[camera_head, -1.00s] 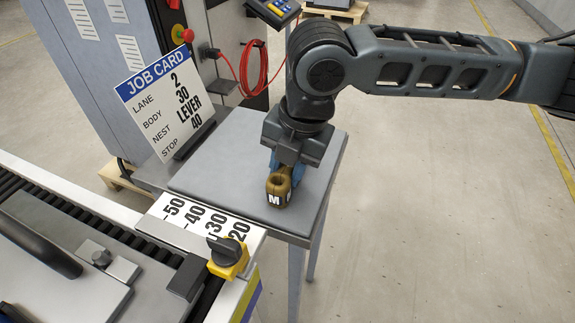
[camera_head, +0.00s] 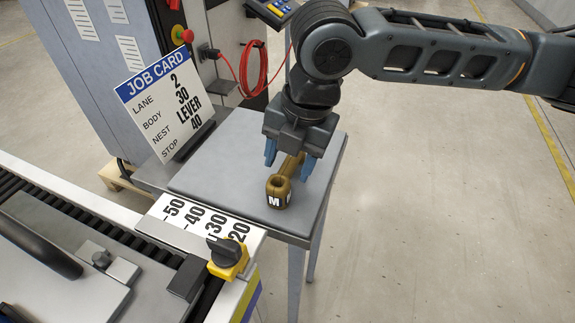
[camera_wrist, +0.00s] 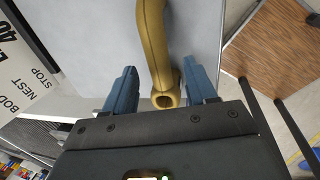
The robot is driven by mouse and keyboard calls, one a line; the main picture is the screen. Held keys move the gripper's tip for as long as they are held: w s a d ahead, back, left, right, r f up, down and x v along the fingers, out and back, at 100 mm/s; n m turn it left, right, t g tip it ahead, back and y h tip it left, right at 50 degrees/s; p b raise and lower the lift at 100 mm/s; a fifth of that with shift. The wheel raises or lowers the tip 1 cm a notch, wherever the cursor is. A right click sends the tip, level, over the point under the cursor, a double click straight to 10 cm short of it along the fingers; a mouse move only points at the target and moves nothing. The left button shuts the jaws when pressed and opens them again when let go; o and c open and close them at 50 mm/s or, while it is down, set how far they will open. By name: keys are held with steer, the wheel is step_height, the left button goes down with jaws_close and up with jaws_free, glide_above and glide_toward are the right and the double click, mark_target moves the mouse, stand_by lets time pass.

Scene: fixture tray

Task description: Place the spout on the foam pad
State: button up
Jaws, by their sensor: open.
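The spout (camera_head: 279,191) is a curved brass-coloured tube with a marking "M" on its near end. It rests on the grey foam pad (camera_head: 225,175) on the small table, towards the pad's right side. My gripper (camera_head: 290,165) is open above the spout, with one blue finger on each side of it and a gap showing. In the wrist view the spout (camera_wrist: 155,50) runs between the spread fingers of my gripper (camera_wrist: 162,88), its open end near them. Part of the spout is hidden behind my gripper in the head view.
A job card (camera_head: 165,95) stands at the pad's back left edge. A scale plate (camera_head: 195,220) and a yellow stop with a black knob (camera_head: 228,257) sit in front, beside a roller conveyor (camera_head: 80,225). A control cabinet with a red cable stands behind.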

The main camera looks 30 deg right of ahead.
step_height(320, 180, up, 10)
steer(key=s+d, duration=0.1)
steer(key=shift+s+f, duration=0.2)
steer(key=shift+s, duration=0.1)
